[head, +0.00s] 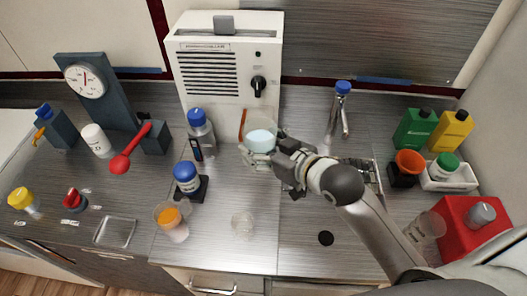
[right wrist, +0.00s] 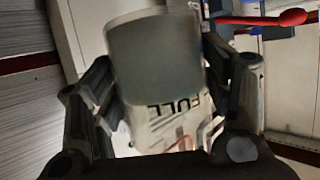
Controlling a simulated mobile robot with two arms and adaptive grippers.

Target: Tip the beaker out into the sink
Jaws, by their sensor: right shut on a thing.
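My right gripper (head: 268,156) is shut on a clear beaker (head: 262,136) with pale blue contents. The beaker looks roughly upright, in front of the white machine. My right arm covers part of the sink. My left gripper is not in view.
A white machine (head: 222,75) stands behind the beaker. Green and yellow containers (head: 415,128) and a red box (head: 470,222) stand at the right.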

